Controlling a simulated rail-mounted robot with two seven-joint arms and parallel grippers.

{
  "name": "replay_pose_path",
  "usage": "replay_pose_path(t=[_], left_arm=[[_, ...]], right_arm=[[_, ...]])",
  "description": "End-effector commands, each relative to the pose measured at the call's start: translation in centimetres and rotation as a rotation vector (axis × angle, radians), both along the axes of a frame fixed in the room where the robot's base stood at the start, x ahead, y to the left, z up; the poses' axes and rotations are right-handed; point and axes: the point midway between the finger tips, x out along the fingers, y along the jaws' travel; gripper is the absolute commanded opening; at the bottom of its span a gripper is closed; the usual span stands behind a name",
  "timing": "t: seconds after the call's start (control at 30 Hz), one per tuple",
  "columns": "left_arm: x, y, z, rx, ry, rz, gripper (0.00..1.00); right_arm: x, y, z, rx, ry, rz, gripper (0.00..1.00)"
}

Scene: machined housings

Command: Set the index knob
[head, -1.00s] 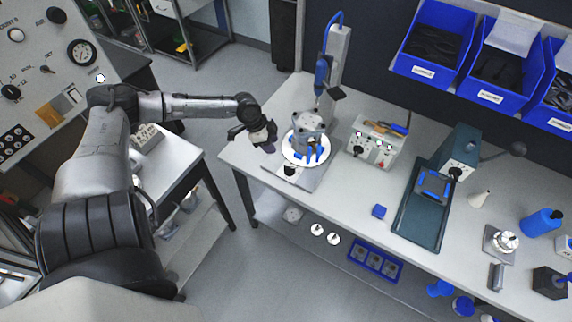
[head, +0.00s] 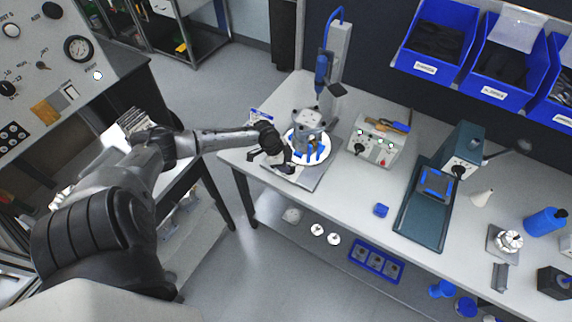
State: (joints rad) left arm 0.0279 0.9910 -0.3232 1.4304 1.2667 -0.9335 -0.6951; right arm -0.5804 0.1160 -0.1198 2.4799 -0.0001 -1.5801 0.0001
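A grey machined housing (head: 309,120) with blue parts at its front sits on a white round table (head: 322,158) on a grey base plate (head: 308,181), at the left end of the bench. My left gripper (head: 270,164) is at the front left of this fixture, low over the base plate's left corner. Its dark fingers look spread apart, with nothing clearly between them. The small black knob at the front of the base plate is mostly covered by the gripper; I cannot tell whether they touch. My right gripper is not in view.
A blue tool on a post (head: 322,72) stands behind the housing. A control box (head: 376,145) with knobs is to its right, then a teal press (head: 427,205). Blue bins (head: 436,42) hang above.

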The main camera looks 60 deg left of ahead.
Motion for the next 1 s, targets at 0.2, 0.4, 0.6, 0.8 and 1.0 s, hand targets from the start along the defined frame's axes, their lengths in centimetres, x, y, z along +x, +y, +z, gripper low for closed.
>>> replay_pose_path(t=[0.2,0.4,0.6,0.8,1.0], left_arm=[[0.26,-0.18,-0.66,0.000,0.000,-0.001,0.39],[0.24,-0.19,-0.69,0.001,0.001,-0.001,0.39],[0.23,-0.18,-0.69,0.001,0.001,0.000,0.26],[0.23,-0.18,-0.68,0.001,0.001,0.000,0.07],[0.22,-0.19,-0.68,0.001,0.001,0.000,0.00]], right_arm=[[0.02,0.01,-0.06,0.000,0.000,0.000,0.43],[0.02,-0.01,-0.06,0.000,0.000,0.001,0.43],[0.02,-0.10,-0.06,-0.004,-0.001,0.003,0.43],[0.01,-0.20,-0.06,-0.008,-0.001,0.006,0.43],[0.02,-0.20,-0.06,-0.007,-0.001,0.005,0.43]])
